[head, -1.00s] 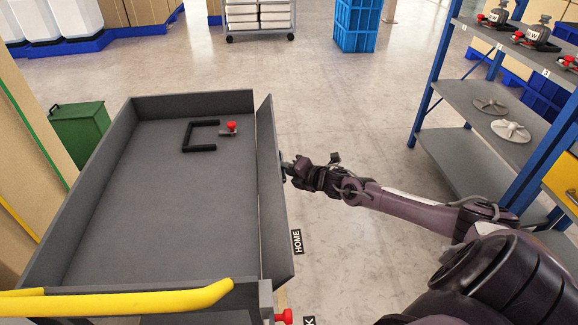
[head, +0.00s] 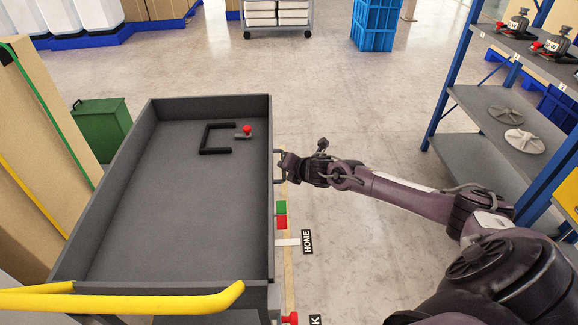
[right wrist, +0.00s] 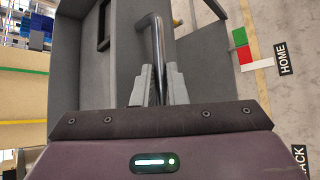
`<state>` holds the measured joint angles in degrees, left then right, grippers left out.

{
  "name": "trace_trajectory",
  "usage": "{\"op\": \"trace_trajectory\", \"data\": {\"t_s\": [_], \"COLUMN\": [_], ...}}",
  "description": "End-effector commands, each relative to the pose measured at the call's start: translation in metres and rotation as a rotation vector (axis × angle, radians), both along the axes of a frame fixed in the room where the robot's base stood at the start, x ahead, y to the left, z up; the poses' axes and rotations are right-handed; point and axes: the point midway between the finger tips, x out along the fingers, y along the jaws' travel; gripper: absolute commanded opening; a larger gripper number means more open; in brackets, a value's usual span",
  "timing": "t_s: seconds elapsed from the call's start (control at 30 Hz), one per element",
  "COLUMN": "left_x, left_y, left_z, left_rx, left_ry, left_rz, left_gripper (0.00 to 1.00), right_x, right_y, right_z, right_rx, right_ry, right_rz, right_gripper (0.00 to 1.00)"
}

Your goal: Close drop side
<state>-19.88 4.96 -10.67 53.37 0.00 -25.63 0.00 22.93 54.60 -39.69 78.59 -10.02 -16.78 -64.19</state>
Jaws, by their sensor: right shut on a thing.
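The grey cart (head: 160,103) has a flat bed and low walls. Its drop side (head: 271,200), the long wall on the right, stands upright, about in line with the cart's edge, with no clear gap at its ends. My right gripper (head: 285,166) is outside this wall, shut on its metal handle (head: 278,153). In the right wrist view the fingers (right wrist: 153,86) close around the handle bar (right wrist: 152,35). A red knob (head: 290,318) shows at the cart's near right corner, partly cut off. My left gripper is not in view.
A black bracket (head: 204,140) and a small red-topped part (head: 247,131) lie in the bed. A yellow push bar (head: 120,301) crosses the near end. A blue-framed shelf (head: 480,115) stands right, a green bin (head: 103,125) left.

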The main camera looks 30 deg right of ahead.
Motion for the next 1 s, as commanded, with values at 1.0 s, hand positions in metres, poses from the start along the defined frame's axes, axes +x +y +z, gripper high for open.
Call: {"op": "trace_trajectory", "data": {"t_s": [1.0], "left_x": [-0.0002], "left_y": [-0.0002], "left_z": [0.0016], "left_rx": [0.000], "left_ry": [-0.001], "left_rz": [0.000], "left_gripper": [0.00], "right_x": [-0.0047], "right_y": [0.0028], "right_z": [0.0072], "right_rx": [0.004], "right_ry": [-0.005], "right_rz": [0.004], "right_gripper": [0.22]}}
